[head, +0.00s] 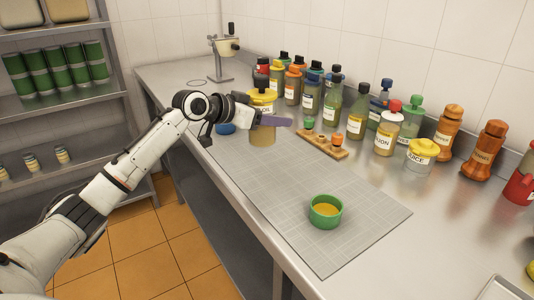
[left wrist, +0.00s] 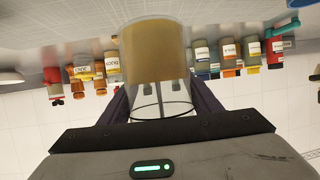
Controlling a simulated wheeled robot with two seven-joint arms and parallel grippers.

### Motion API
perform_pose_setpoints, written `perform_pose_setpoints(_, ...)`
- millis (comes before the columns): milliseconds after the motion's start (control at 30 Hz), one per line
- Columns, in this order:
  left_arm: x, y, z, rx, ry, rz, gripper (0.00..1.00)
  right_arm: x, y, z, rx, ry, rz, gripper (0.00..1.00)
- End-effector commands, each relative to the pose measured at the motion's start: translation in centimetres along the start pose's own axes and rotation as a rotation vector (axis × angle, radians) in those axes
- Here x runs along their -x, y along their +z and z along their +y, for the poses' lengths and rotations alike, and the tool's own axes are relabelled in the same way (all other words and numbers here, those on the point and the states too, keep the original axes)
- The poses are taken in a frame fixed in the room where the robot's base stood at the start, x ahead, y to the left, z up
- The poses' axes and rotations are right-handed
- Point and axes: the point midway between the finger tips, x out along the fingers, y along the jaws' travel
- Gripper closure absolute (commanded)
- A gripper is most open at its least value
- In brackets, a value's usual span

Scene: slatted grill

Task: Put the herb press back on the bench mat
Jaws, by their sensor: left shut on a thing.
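My left gripper (head: 268,119) is shut on a tan, cylindrical vessel, which I take to be the herb press (head: 262,137). The vessel is upright over the far end of the grey gridded bench mat (head: 290,190). I cannot tell whether its base touches the mat. In the left wrist view, which is upside down, the press (left wrist: 155,50) shows a tan body and a clear part with a dark ring between the fingers (left wrist: 160,105). The gripper hides part of it in the head view. My right gripper is not in view.
A green cup (head: 325,211) stands on the near part of the mat. A wooden board (head: 322,143) with small capped items lies at the mat's right edge. Several bottles and shakers line the wall. The mat's middle is clear.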

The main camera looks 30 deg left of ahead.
Motion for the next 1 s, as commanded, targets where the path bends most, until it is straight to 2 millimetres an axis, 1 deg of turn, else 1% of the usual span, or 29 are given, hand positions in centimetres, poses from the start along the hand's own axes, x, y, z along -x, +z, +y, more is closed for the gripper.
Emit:
perform_pose_setpoints(33, -0.4, 0.9, 0.0, 0.002, 0.001, 0.001, 0.82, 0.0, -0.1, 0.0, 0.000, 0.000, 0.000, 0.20)
perform_pose_setpoints(100, -0.8, 2.0, 0.0, 0.002, 0.001, 0.002, 0.82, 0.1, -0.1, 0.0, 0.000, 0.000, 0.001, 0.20)
perform_pose_setpoints(200, -1.2, 2.9, 0.0, 0.000, 0.001, 0.004, 0.82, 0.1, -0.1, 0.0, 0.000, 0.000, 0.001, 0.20)
perform_pose_setpoints(367, -1.6, 3.8, 0.0, -0.001, 0.001, 0.005, 0.82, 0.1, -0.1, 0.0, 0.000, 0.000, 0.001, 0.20)
perform_pose_setpoints(567, -2.6, 6.4, 0.1, 0.002, 0.002, 0.004, 0.82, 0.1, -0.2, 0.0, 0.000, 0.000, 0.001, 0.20)
perform_pose_setpoints(933, -2.9, 6.9, 0.0, -0.002, 0.001, 0.006, 0.82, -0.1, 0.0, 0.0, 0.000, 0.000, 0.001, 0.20)
perform_pose_setpoints(967, -2.9, 7.2, 0.1, -0.001, 0.002, 0.000, 0.41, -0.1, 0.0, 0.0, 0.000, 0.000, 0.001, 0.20)
perform_pose_setpoints(1000, -2.9, 7.1, 0.1, -0.001, 0.002, 0.001, 0.34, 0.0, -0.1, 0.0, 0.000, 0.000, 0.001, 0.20)
